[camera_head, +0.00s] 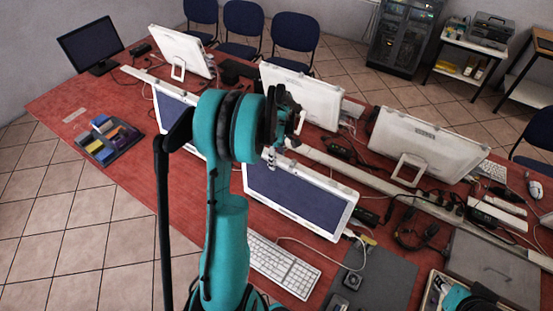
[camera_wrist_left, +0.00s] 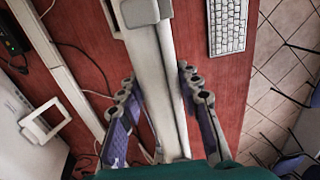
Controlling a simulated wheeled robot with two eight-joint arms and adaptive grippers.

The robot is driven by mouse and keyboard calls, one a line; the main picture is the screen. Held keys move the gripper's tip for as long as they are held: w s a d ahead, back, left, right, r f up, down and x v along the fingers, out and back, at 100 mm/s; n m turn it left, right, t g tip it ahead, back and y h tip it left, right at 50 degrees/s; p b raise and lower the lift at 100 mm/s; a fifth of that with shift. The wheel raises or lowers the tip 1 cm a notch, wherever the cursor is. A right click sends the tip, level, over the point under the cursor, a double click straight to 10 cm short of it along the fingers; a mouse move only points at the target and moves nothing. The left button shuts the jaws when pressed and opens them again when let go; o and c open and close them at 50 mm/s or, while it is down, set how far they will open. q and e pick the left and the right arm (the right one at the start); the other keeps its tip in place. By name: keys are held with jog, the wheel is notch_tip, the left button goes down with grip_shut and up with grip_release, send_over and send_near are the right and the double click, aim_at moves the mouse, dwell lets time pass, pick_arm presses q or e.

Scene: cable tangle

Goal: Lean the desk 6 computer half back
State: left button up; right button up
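A white all-in-one computer (camera_head: 298,198) with a dark screen stands on the red table, front row, screen facing me. No number shows, so I cannot tell which is desk 6. My left gripper (camera_head: 272,152) is above this computer's upper left edge, partly hidden by my own arm. In the left wrist view my left gripper (camera_wrist_left: 160,82) is open, one finger on each side of a white computer's edge (camera_wrist_left: 172,90). I cannot tell whether the fingers touch it. My right gripper is not in view.
A second front-row computer (camera_head: 178,108) is partly behind my arm. Computers seen from behind (camera_head: 303,95) (camera_head: 425,143) stand across the table. A white keyboard (camera_head: 283,265) lies in front, also in the wrist view (camera_wrist_left: 228,27). Cables (camera_head: 415,228) and a grey case (camera_head: 495,265) crowd the right.

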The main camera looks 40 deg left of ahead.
pick_arm(q)
grip_shut()
jog(key=w, duration=0.3)
jog(key=w+b, duration=0.1)
jog(key=shift+w+a+f, duration=0.15)
jog(key=shift+a+f, duration=0.05)
jog(key=shift+f, duration=0.15)
jog(key=o, duration=0.6)
grip_release()
jog(key=shift+o, duration=1.3)
